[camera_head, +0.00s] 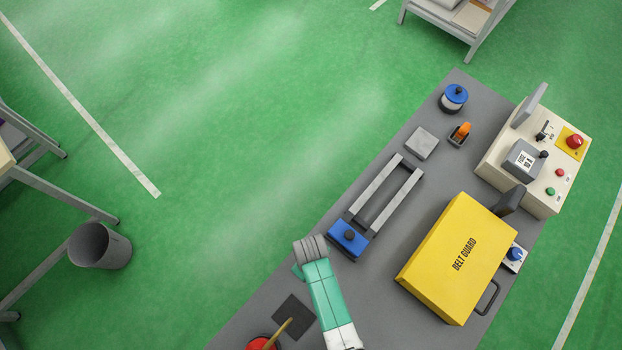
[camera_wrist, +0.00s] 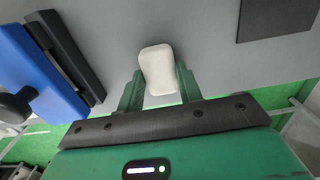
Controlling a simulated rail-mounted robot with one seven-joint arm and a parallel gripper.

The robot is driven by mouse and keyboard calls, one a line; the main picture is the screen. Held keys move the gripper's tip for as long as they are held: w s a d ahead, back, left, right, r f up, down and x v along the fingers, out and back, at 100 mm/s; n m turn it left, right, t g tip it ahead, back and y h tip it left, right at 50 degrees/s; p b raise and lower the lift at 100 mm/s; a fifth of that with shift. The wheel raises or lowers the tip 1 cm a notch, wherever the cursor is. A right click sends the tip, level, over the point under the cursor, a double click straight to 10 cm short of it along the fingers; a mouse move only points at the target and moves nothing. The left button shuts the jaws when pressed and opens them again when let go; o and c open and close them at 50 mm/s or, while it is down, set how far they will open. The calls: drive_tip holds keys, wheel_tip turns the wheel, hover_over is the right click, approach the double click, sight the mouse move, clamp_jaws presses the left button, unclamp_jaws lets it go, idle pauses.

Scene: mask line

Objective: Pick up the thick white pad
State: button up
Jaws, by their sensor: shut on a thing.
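The thick white pad (camera_wrist: 158,70) is a small off-white block with rounded corners, in the middle of the wrist view. My gripper (camera_wrist: 160,82) is shut on it, with one green finger on each side. The pad's far end sticks out beyond the fingertips over the grey table top. I cannot tell whether the pad touches the table. In the head view my arm covers the pad, and the gripper is mostly hidden.
A blue block with a black knob (camera_head: 349,238) at the end of two grey rails stands close by; it also shows in the wrist view (camera_wrist: 40,80). A dark square (camera_head: 294,317) lies on the table (camera_head: 385,265). A yellow belt guard (camera_head: 455,255) stands at the right.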

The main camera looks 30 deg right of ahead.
drive_tip(key=shift+r, duration=0.55)
drive_tip(key=r, duration=0.1)
drive_tip(key=s+r, duration=0.1)
drive_tip(key=shift+r+p, duration=0.3)
drive_tip(key=s, duration=0.5)
drive_tip(key=s+r, duration=0.1)
drive_tip(key=s, duration=0.9)
drive_tip(key=shift+d+r, duration=0.2)
drive_tip(key=w+a+r+m+p, duration=0.1)
drive_tip(key=w+a+r+p, duration=0.2)
drive_tip(key=w+r, duration=1.1)
drive_tip(key=w+a+r+m+p, duration=0.1)
drive_tip(key=w+a+r+p, duration=0.3)
drive_tip(key=w+r, duration=1)
drive_tip(key=a, duration=0.3)
drive_tip(key=shift+a+m, duration=0.25)
drive_tip(key=shift+m, duration=0.15)
